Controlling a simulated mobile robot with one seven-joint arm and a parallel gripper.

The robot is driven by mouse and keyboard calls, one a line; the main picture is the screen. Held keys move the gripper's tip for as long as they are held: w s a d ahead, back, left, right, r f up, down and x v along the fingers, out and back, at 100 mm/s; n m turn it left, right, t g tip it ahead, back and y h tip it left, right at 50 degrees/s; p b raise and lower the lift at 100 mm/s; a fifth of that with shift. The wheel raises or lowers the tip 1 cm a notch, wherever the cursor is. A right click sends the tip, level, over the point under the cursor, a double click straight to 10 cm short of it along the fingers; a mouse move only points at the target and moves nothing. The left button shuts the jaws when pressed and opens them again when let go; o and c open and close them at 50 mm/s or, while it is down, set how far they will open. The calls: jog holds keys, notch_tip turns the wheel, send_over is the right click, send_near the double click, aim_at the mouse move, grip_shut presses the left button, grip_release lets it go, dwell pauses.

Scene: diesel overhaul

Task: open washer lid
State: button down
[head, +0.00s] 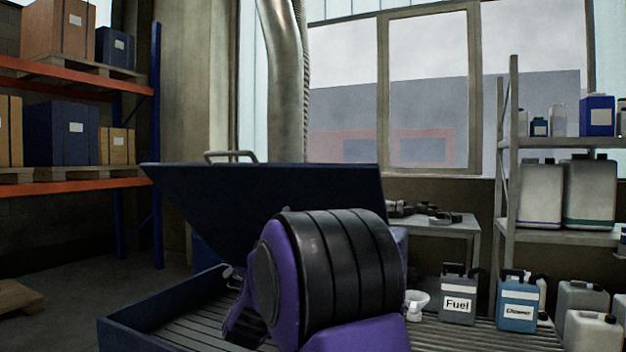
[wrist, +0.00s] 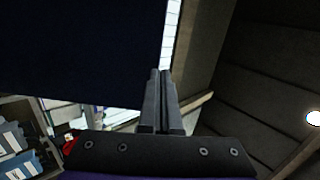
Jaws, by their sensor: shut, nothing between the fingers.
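The washer lid (head: 270,195) is a dark blue panel. It stands raised and tilted back over the washer basin (head: 150,335), with its handle (head: 231,156) on the top edge. The basin has a ribbed grey floor, partly hidden by my purple and black arm. In the wrist view a dark blue surface, seemingly the lid (wrist: 80,50), fills the upper left. My gripper (wrist: 160,75) is shut and empty, with its fingertips close to that surface's right edge in the picture. I cannot tell whether they touch it. In the head view my arm hides the gripper.
A fuel can (head: 457,296) and a cleaner can (head: 517,302) stand right of my arm. A metal shelf (head: 560,237) with jugs is at the right. A grey table (head: 440,228) with parts stands behind. A pallet rack (head: 75,185) is at the left.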

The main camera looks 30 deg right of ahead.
jog(key=s+m+g+h, duration=0.2)
send_near(317, 168)
jog(key=x, duration=0.6)
jog(key=shift+w+d+r, duration=0.15)
jog(key=shift+d+r, duration=0.1)
jog(key=shift+r, duration=0.05)
jog(key=shift+r, duration=0.1)
jog(key=shift+g+y, duration=0.5)
jog(key=shift+y, duration=0.3)
jog(key=p+x, duration=0.2)
jog(key=x, duration=0.1)
jog(key=r+p+x, duration=0.1)
jog(key=p+x, duration=0.2)
jog(key=a+p+x, duration=0.1)
jog(key=p+x, duration=0.1)
jog(key=x, duration=0.1)
jog(key=shift+d+r, duration=0.25)
jog(key=shift+r, duration=0.2)
jog(key=w+d+r+g+y+p, duration=0.1)
jog(key=w+d+r+p, duration=0.3)
jog(key=d, duration=0.3)
jog(key=shift+w+r, duration=0.35)
jog(key=shift+r, duration=0.05)
jog(key=shift+a, duration=0.1)
